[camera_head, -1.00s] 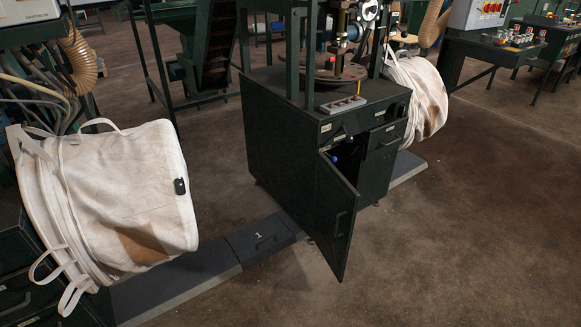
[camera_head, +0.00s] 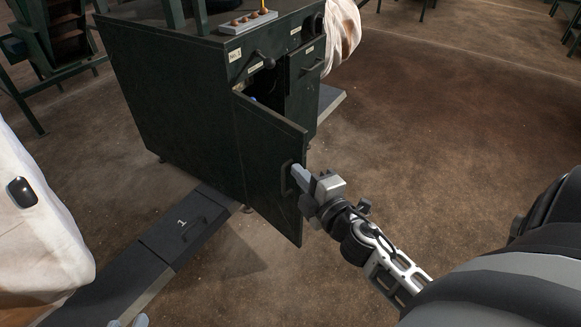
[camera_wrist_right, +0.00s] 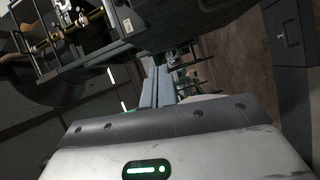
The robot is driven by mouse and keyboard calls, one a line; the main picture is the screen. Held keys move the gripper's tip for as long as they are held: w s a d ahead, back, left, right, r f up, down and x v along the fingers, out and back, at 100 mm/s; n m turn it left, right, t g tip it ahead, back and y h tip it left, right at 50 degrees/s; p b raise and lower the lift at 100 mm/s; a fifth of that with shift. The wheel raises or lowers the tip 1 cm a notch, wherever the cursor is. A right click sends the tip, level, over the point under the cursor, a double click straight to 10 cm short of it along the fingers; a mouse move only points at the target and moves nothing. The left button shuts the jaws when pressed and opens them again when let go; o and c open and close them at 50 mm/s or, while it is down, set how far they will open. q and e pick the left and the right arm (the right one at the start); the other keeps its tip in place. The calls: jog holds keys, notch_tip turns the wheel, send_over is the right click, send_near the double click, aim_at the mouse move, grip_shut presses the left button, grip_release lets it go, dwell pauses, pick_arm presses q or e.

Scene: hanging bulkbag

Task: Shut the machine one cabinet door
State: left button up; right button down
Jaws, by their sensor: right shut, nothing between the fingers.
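The dark green cabinet door (camera_head: 268,165) stands open, swung out from the front of the machine cabinet (camera_head: 175,100). Its bar handle (camera_head: 286,178) is on the outer face near the free edge. My right gripper (camera_head: 298,175) is shut and empty, with its fingertips at the door's free edge beside the handle. I cannot tell whether they touch the door. In the right wrist view the shut fingers (camera_wrist_right: 155,88) point toward dark machine parts. Only small grey tips of my left gripper (camera_head: 128,322) show at the bottom edge; its jaw state is unclear.
A low dark floor beam (camera_head: 180,225) marked 1 runs beside the cabinet. A closed drawer and door section (camera_head: 305,75) is right of the opening. Brown floor (camera_head: 430,120) is clear to the right.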

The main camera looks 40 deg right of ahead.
aim_at(291, 140)
jog(key=shift+n, duration=0.8)
jog(key=w+d, duration=0.1)
jog(key=w, duration=0.2)
jog(key=w+d, duration=0.2)
jog(key=w, duration=0.2)
jog(key=w+d+f, duration=0.1)
jog(key=w, duration=0.3)
jog(key=shift+w+d+b, duration=0.25)
jog(key=shift+b, duration=0.1)
jog(key=shift+w+d+r, duration=0.1)
jog(key=shift+d, duration=0.4)
